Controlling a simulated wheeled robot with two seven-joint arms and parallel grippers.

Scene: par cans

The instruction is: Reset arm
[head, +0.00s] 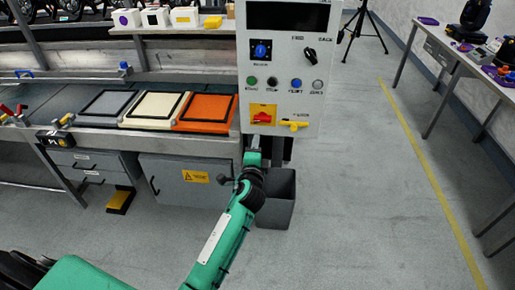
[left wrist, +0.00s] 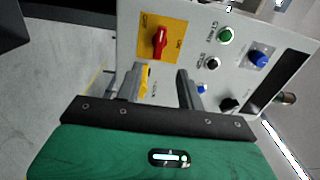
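My left arm comes up from the bottom of the head view. Its gripper (head: 254,145) is just below the lower edge of a white control panel (head: 283,62). In the left wrist view the two fingers of the left gripper (left wrist: 163,82) stand apart and point at the panel, with nothing seen held between them. A red rotary switch (left wrist: 159,42) on a yellow plate lies ahead of the fingers. My right gripper is not in view.
A grey bin (head: 276,205) stands on the floor below the panel. The workbench (head: 200,146) at left carries grey, cream and orange framed filters. A table (head: 450,52) with lamp parts and a tripod (head: 364,25) stand at right. The floor between is clear.

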